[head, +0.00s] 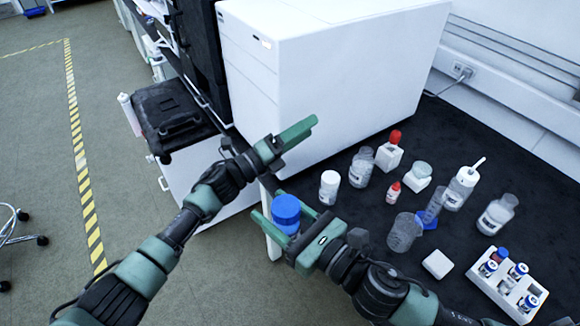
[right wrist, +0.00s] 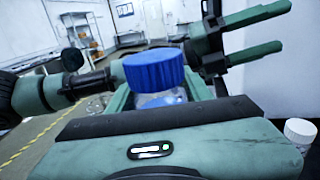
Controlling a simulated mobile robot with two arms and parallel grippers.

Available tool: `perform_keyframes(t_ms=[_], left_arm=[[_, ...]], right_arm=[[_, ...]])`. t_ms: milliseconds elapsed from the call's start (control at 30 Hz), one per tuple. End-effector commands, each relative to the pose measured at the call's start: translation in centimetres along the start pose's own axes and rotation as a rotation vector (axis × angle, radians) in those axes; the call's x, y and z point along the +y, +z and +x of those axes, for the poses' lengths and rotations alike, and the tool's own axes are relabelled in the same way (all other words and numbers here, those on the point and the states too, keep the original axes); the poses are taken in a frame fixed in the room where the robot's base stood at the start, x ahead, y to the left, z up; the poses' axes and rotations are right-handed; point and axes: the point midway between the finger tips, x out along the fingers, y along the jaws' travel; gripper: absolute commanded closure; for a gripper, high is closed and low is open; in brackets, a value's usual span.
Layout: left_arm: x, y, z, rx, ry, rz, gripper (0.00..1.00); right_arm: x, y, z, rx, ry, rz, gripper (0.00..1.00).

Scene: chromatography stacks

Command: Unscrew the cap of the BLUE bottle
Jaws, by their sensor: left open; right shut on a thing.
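The blue bottle has a ribbed blue cap (head: 286,207), which sits on top of it. My right gripper (head: 282,220) is shut around the clear body of the bottle and holds it upright, off the bench edge. The right wrist view shows the cap (right wrist: 154,70) above the clear bottle body (right wrist: 160,99), between the green fingers. My left gripper (head: 299,132) is open and empty, above and beyond the cap in the head view, and apart from it. Its two fingers show spread at the upper right of the right wrist view (right wrist: 262,35).
A large white instrument (head: 330,70) stands behind the left gripper. The dark bench (head: 450,130) holds a white-capped bottle (head: 329,187), a beaker (head: 404,232), several other bottles and a white vial rack (head: 508,285). Open floor lies to the left.

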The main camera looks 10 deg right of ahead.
Motion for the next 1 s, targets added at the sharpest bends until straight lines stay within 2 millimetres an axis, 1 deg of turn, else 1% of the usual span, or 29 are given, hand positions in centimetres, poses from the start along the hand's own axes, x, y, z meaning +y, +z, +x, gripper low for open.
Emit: perform_keyframes(t_ms=[33,67,100,167,200,267,300,367,400,467,500,567,600,667,733,800,867,900,1000], left_arm=[[-2.6,-0.1,1.3,0.052,-0.047,0.09,0.36],[-3.9,-0.3,1.9,0.084,-0.074,0.145,0.36],[-5.8,-0.7,2.7,0.126,-0.111,0.219,0.36],[-8.4,-1.6,3.6,0.193,-0.169,0.334,0.36],[-10.2,-2.2,4.2,0.241,-0.21,0.417,0.36],[-13.0,-3.5,4.8,0.317,-0.278,0.549,0.36],[-14.7,-4.4,5.1,0.371,-0.326,0.64,0.36],[-17.2,-6.1,5.3,0.46,-0.405,0.791,0.36],[-18.7,-7.4,5.1,0.527,-0.464,0.898,0.36],[-20.7,-9.5,4.5,0.641,-0.562,1.073,0.36],[-21.6,-10.8,3.9,0.718,-0.629,1.187,0.36],[-22.5,-12.5,2.7,0.837,-0.728,1.349,0.36],[-22.8,-13.4,1.7,0.92,-0.796,1.453,0.36],[-22.9,-14.4,0.0,1.049,-0.899,1.597,0.36],[-22.5,-14.8,-2.1,1.21,-1.021,1.748,0.36],[-21.9,-14.6,-4.3,1.378,-1.139,1.87,0.36],[-21.4,-13.8,-6.1,1.521,-1.234,1.951,0.36],[-21.0,-13.2,-7.2,1.612,-1.294,1.99,0.36],[-20.4,-11.2,-9.5,1.816,-1.415,2.046,0.36]], right_arm=[[0.0,0.1,0.0,-0.002,0.0,0.0,1.0],[0.0,0.1,0.0,-0.002,0.0,0.0,1.0],[0.0,0.1,0.0,-0.002,0.0,0.0,1.0],[0.0,0.1,0.0,-0.002,0.0,0.0,1.0],[0.0,0.1,0.0,-0.002,0.0,0.0,1.0],[0.0,0.1,0.0,-0.002,0.0,0.0,1.0],[0.0,0.1,0.0,-0.002,0.0,0.0,1.0],[0.0,0.1,0.0,-0.002,0.0,0.0,1.0],[0.0,0.1,0.0,-0.002,0.0,0.0,1.0],[0.0,0.1,0.0,-0.002,0.0,0.0,1.0],[0.0,0.1,0.0,-0.002,0.0,0.0,1.0],[0.0,0.1,0.0,-0.001,0.0,0.0,1.0],[0.0,0.1,0.0,-0.001,0.0,0.0,1.0],[0.0,0.1,0.0,-0.001,0.0,0.0,1.0],[0.0,0.1,0.0,-0.001,0.0,0.0,1.0],[0.0,0.1,0.0,-0.002,0.0,0.0,1.0],[0.0,0.1,0.0,-0.002,0.0,0.0,1.0],[0.0,0.1,0.0,-0.001,0.0,0.0,1.0],[0.0,0.1,0.0,-0.001,0.0,0.0,1.0]])
